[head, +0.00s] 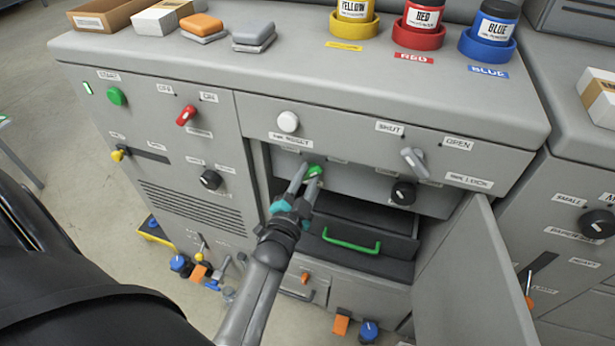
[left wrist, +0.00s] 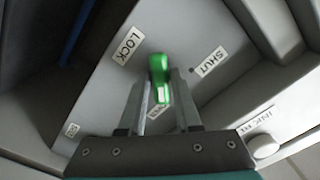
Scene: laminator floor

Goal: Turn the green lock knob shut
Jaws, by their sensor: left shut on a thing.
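The green lock knob (head: 315,170) is on the grey panel above the open compartment. In the left wrist view the green knob (left wrist: 158,68) stands between two finger pads, its white mark towards the gripper. A LOCK label (left wrist: 126,46) is on one side of it and a SHUT label (left wrist: 208,62) on the other. My left gripper (head: 305,174) is shut on the knob; in the left wrist view its fingers (left wrist: 161,98) lie on either side of it. My right gripper is not in view.
A cabinet door (head: 472,275) stands open at the right of the compartment. Inside is a dark drawer with a green handle (head: 351,241). A grey lever (head: 413,162), a black knob (head: 403,193) and a white button (head: 288,121) are on the panel nearby. Ink bottles stand on top.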

